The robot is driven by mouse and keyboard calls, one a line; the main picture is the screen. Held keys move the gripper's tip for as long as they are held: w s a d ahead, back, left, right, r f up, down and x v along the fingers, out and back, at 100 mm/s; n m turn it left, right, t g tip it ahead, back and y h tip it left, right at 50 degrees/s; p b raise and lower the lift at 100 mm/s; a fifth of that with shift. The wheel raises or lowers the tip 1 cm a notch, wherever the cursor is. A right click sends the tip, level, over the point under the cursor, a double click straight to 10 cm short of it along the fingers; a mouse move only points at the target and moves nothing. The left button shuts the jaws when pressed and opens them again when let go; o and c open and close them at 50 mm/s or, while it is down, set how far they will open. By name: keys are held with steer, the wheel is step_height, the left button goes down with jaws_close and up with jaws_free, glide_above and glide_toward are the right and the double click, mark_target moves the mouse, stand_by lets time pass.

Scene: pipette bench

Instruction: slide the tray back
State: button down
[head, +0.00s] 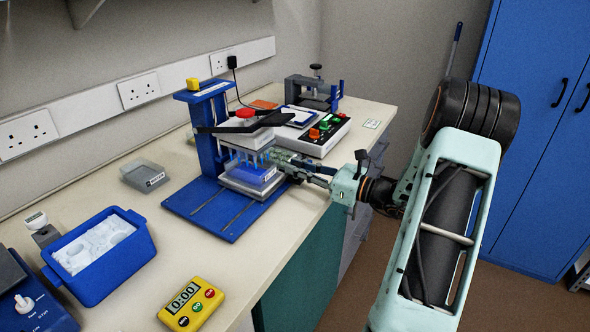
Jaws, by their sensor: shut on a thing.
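A blue pipetting stand (208,150) stands on the bench, with a flat base (225,218) that has two rails running toward the front. A white tray (240,185) carrying a blue rack (255,177) sits on the rails, under the white multi-tip head (243,137). Rows of tips hang from the head just above the rack. My gripper (290,163) reaches in from the right and is shut at the right side of the tray and rack. Its fingertips are small and partly hidden there, so the exact part gripped is unclear.
A control box (318,135) with coloured knobs stands behind my gripper. A blue ice bucket (100,270), a grey box (143,180) and a yellow timer (191,304) are on the left and front bench. The front part of the stand's base is clear.

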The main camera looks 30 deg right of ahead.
steer(key=shift+w+d+r, duration=0.1)
steer(key=shift+d, duration=0.15)
steer(key=c, duration=1.8)
jaws_free()
steer(key=shift+c, duration=0.2)
steer(key=v, duration=1.2)
steer(key=shift+a, duration=0.1)
